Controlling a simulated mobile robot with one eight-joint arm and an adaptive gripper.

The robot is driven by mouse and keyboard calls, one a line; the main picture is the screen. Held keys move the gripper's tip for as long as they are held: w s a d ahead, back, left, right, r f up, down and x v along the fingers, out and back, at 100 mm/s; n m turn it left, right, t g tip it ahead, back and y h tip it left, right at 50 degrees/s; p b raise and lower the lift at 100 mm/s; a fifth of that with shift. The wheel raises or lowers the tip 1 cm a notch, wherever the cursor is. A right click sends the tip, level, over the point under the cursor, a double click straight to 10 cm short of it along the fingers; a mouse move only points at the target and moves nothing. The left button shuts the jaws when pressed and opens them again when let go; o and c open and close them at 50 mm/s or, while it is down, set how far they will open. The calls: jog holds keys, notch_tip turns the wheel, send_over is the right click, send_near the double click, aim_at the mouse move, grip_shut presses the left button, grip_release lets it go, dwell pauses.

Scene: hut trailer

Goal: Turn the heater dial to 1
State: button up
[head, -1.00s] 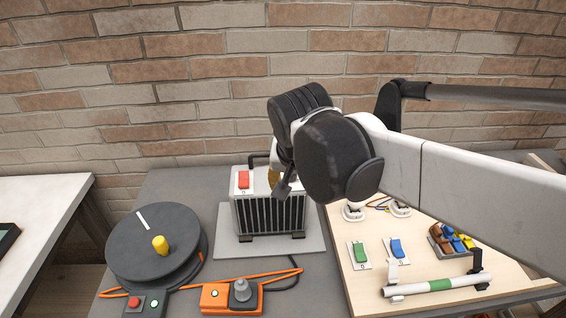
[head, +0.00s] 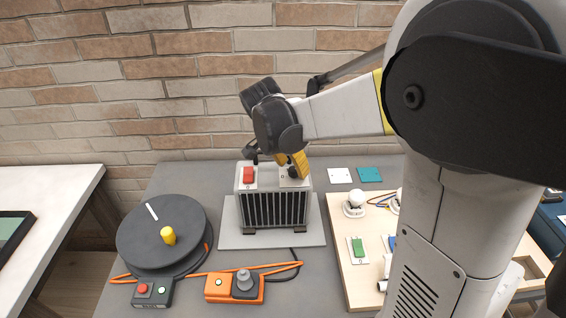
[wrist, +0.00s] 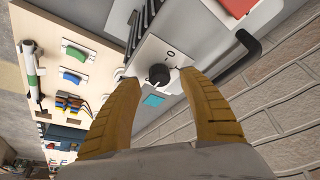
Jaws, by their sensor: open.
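The heater (head: 275,210) is a light grey box with dark vertical fins, standing on a grey plate. Its top carries a red switch (head: 249,174) at the left and the dial at the right. In the wrist view the dial (wrist: 158,75) is a round black knob on a pale panel, with a "0" mark beside it. My gripper (wrist: 160,80) is open, its two yellow fingers on either side of the dial in that view. In the head view my gripper (head: 293,165) is over the heater's right top and largely hides the dial. I cannot tell whether the fingers touch it.
A black reel (head: 161,232) with a yellow knob stands left of the heater. An orange control box (head: 234,288) and its cable lie in front. A wooden board (head: 346,270) with switches and bulbs is at the right. A brick wall rises behind.

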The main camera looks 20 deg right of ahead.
jog(key=shift+x, duration=0.95)
grip_shut()
